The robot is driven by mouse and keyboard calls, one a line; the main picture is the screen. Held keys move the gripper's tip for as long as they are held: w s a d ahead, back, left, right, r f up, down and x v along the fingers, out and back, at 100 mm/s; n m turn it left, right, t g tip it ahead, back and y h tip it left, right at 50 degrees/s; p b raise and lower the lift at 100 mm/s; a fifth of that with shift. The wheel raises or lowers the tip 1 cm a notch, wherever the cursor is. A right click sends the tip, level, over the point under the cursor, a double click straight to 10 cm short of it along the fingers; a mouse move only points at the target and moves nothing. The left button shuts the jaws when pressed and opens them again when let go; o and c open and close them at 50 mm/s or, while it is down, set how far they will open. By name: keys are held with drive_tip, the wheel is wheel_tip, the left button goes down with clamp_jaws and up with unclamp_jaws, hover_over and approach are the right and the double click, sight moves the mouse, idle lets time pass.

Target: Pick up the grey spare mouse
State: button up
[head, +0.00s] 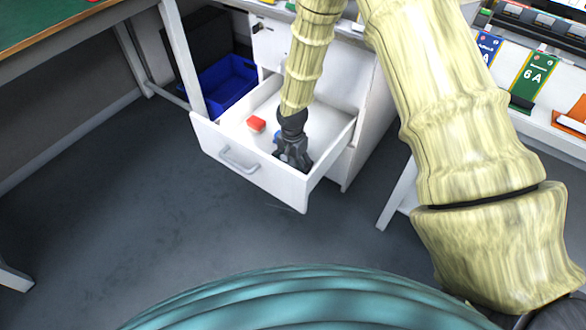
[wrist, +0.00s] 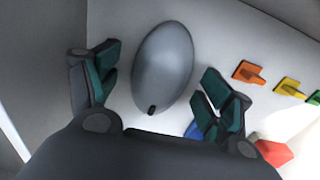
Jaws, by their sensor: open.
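The grey spare mouse (wrist: 162,68) lies on the light floor of the open white drawer (head: 240,178), a smooth oval with a small dark wheel at its near end. My gripper (wrist: 160,85) is open in the wrist view, with one finger pair to the left of the mouse and one to the right. The mouse sits between the fingers, with a visible gap on each side. In the head view my gripper (head: 293,158) reaches down into the drawer and hides the mouse there.
Drawer walls surround my gripper. A blue bin (head: 222,84) stands behind the drawer at left.

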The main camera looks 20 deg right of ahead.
drive_tip(key=c, duration=1.2)
drive_tip(key=shift+o, duration=0.2)
